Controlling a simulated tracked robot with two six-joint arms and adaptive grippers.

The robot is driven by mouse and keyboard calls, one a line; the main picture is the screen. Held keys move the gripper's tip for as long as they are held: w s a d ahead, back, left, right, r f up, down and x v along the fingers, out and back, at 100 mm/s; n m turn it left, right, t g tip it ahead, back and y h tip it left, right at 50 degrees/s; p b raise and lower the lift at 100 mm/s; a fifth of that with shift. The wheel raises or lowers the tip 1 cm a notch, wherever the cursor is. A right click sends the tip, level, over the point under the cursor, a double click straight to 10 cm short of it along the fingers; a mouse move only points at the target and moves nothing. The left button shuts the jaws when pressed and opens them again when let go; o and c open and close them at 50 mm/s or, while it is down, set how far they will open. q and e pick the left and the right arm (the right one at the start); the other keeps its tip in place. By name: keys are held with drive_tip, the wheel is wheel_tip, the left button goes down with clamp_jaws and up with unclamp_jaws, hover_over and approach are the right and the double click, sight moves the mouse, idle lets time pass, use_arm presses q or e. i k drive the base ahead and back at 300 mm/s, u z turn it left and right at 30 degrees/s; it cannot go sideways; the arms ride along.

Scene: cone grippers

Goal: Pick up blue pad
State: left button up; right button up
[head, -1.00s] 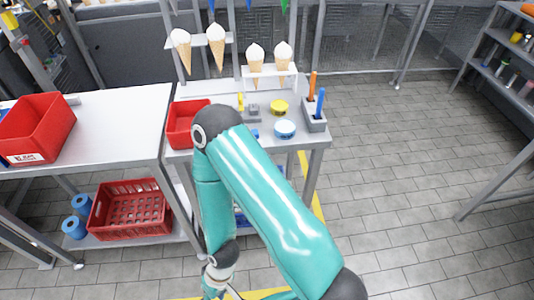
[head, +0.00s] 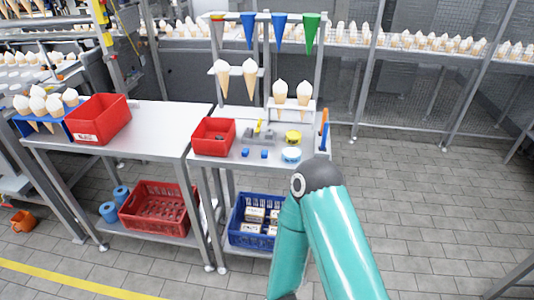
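Two small blue blocks lie side by side near the front edge of the small grey table: a left blue pad (head: 245,153) and a right blue pad (head: 264,154). They look like the pads, but they are too small to make out in detail. One of my teal arms rises at the lower right, its elbow in front of the table's right end. Neither of my grippers shows in the head view.
A red bin (head: 214,150) stands left of the blue blocks. A grey fixture (head: 259,137), a yellow tin (head: 293,137) and a blue-white tin (head: 291,154) are close by. Ice cream cones (head: 291,92) stand in a rack behind. A blue crate (head: 237,226) is below.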

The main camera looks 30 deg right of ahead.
sight(245, 151)
drive_tip(key=z, duration=0.4)
drive_tip(key=i, duration=1)
drive_tip(key=u, duration=0.05)
